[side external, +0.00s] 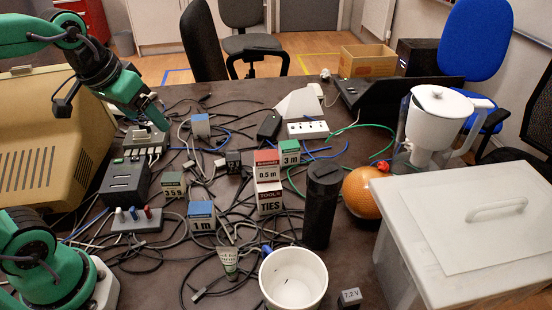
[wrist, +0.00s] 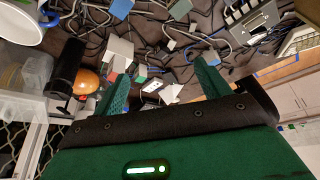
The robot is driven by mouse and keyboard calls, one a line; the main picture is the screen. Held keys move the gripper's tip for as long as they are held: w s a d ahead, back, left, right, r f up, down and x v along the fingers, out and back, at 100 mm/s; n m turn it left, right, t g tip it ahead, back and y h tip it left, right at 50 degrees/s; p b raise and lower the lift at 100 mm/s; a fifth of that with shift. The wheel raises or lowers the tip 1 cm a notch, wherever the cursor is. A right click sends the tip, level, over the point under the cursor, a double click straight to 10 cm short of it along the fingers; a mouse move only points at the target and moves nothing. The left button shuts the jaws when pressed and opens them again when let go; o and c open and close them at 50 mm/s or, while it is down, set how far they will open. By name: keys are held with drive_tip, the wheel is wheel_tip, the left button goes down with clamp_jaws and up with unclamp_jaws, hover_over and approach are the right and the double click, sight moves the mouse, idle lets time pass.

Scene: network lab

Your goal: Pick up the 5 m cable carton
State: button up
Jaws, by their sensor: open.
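Several small labelled cartons stand among cables on the dark table; I cannot read a plain "5 m" label on any. A blue-topped carton (side external: 200,126) at the back left shows no readable label. The red-topped carton (side external: 267,170) reads "0.5 m" and sits on a "TIES" box (side external: 269,198). A green-topped carton (side external: 289,153) reads "3 m", and a blue-topped one (side external: 202,216) reads "1 m". My gripper (side external: 153,112) is open above the left side of the table. In the wrist view its fingers (wrist: 162,70) are spread, with no carton held between them.
A black cylinder (side external: 322,205), an orange ball (side external: 362,190) and a white bucket (side external: 293,280) stand front right of the cartons. A lidded plastic bin (side external: 480,215) and a white jug (side external: 435,120) are at right. Cables cover much of the table. A power strip (side external: 307,130) lies behind.

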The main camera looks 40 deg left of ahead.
drive_tip(key=w+a+n+g, duration=0.15)
drive_tip(key=w+a, duration=0.25)
drive_tip(key=w, duration=0.6)
drive_tip(key=n+g, duration=0.3)
drive_tip(key=n, duration=0.3)
hover_over(199, 117)
drive_tip(key=f, duration=1.6)
drive_tip(key=shift+s+d+f, duration=0.25)
drive_tip(key=shift+d+f, duration=0.1)
drive_tip(key=shift+f, duration=0.05)
drive_tip(key=shift+w+a+f+n, duration=0.15)
drive_tip(key=shift+a+f+n, duration=0.1)
drive_tip(key=shift+f, duration=1.55)
drive_tip(key=shift+f, duration=2.6)
